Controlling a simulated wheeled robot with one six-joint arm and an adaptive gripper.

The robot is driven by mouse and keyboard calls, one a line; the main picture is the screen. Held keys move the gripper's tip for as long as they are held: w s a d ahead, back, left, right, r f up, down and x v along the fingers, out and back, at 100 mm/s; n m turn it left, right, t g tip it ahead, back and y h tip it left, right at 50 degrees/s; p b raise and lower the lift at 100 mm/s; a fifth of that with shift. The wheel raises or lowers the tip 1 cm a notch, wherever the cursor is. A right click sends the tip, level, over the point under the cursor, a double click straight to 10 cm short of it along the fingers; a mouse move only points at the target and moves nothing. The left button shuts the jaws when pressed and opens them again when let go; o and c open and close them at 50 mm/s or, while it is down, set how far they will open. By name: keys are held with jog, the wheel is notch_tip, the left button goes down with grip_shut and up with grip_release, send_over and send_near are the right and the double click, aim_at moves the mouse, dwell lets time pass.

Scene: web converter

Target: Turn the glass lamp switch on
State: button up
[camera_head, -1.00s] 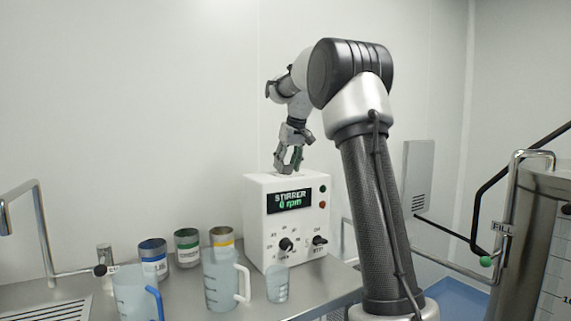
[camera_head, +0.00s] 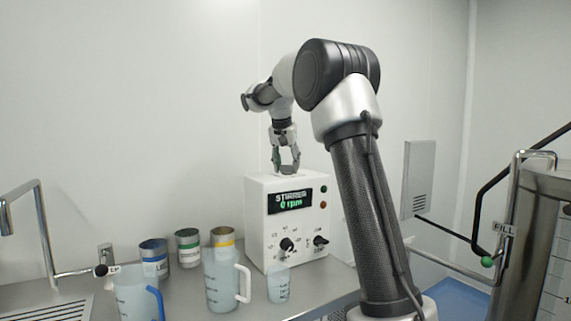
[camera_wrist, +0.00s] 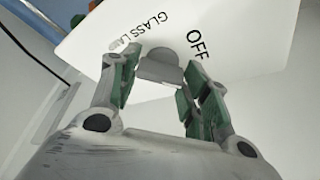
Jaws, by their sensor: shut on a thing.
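The glass lamp switch (camera_wrist: 160,66) is a grey rounded knob on a white panel (camera_wrist: 230,25) in the wrist view. The panel carries the words "OFF" and "GLASS LA", the rest covered by a finger. My gripper (camera_wrist: 163,68) has its two green-padded fingers on either side of the knob, shut on it. In the head view my gripper (camera_head: 287,168) points down at the top of the white stirrer box (camera_head: 258,235).
The stirrer box shows "0 rpm" and has two black knobs on its front. Clear jugs (camera_head: 220,282), a small beaker (camera_head: 279,285) and several labelled cans (camera_head: 188,248) stand near it. A steel vessel (camera_head: 530,250) with pipes is at right.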

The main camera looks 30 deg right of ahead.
jog(key=m, duration=0.2)
jog(key=m+g, duration=0.1)
jog(key=m, duration=0.1)
jog(key=shift+w+a+f+m+g+h, duration=0.1)
jog(key=shift+w+a+m+g+h, duration=0.05)
jog(key=shift+m+g+h, duration=0.45)
jog(key=shift+m+g, duration=0.4)
jog(key=shift+m, duration=1.2)
jog(key=o, duration=1)
jog(key=v, duration=1.2)
jog(key=shift+a, duration=0.1)
